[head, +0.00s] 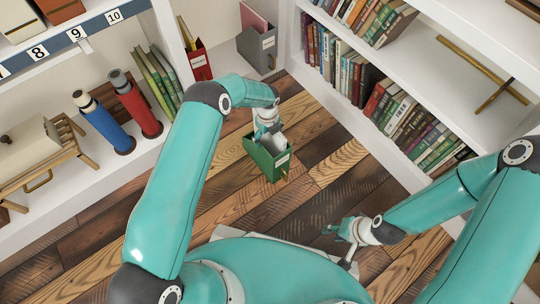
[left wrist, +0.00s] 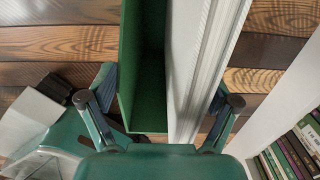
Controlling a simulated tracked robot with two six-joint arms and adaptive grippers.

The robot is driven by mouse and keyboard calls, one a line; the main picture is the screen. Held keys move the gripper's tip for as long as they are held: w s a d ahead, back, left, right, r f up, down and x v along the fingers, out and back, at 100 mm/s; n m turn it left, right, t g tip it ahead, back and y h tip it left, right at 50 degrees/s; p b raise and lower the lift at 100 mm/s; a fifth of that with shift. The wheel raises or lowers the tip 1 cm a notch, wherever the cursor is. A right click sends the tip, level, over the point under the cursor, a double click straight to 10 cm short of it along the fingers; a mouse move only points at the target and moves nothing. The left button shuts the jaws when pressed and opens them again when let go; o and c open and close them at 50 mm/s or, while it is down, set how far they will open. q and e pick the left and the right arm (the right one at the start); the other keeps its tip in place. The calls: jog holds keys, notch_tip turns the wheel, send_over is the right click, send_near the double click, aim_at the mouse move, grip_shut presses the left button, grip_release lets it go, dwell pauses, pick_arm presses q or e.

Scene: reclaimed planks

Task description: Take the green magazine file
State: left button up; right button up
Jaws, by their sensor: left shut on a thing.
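The green magazine file (head: 267,166) is near the middle of the head view, over the plank floor, with a white label on its front and pale papers inside. I cannot tell whether it touches the floor. My left gripper (head: 269,135) is shut on it from above. In the left wrist view, the green file (left wrist: 146,70) and its white papers (left wrist: 205,60) lie between the two fingers of the left gripper (left wrist: 160,103). My right gripper (head: 338,248) is apart from the file, low and to the right; its fingers are spread and empty.
A red file (head: 200,62) and a grey file (head: 258,48) stand at the back. A bookcase (head: 390,150) with books is on the right. The left shelf holds a blue bottle (head: 102,124), a red bottle (head: 136,104) and a wooden rack (head: 45,160). Floor (head: 340,195) is clear around the green file.

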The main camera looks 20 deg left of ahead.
pick_arm(q)
jog(key=c, duration=0.5)
jog(key=shift+r, duration=0.15)
